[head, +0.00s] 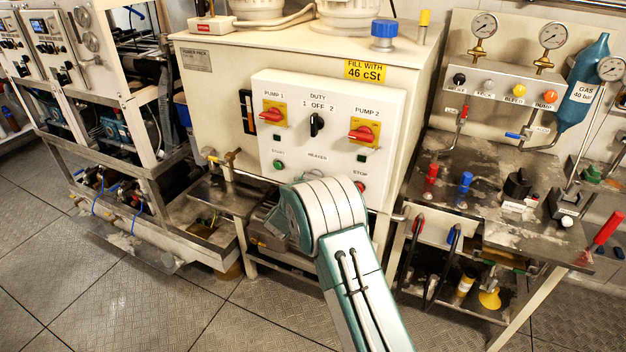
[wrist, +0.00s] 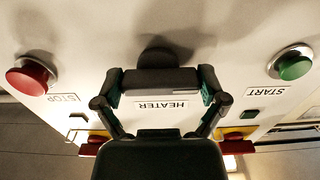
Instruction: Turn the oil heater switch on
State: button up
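The white control panel (head: 335,130) shows in the head view with its HEATER label (head: 317,157). My arm covers the area under that label there, so the switch and my gripper are hidden. The wrist view is upside down and shows the HEATER label (wrist: 167,105) close up. My gripper (wrist: 162,82) is right in front of the panel, its two side linkages framing the label. A dark bar spans the space between its fingers; I cannot tell whether it is the switch handle or the fingertips. A dark round shape behind it, seemingly the heater switch (wrist: 165,54), is partly hidden.
The red STOP button (wrist: 28,76) and green START button (wrist: 292,66) flank my gripper. Red pump switches (head: 271,116) (head: 361,134) and the black DUTY switch (head: 317,124) sit higher on the panel. A steel bench (head: 485,215) with valves stands to the right.

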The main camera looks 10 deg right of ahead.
jog(key=shift+a+m, duration=0.1)
jog(key=shift+m, duration=0.2)
jog(key=m, duration=0.9)
jog(key=shift+r, duration=0.1)
jog(key=m, duration=0.4)
jog(key=shift+m, duration=2.1)
jog(key=shift+s+f, duration=0.1)
jog(key=shift+f, duration=0.1)
jog(key=o, duration=0.8)
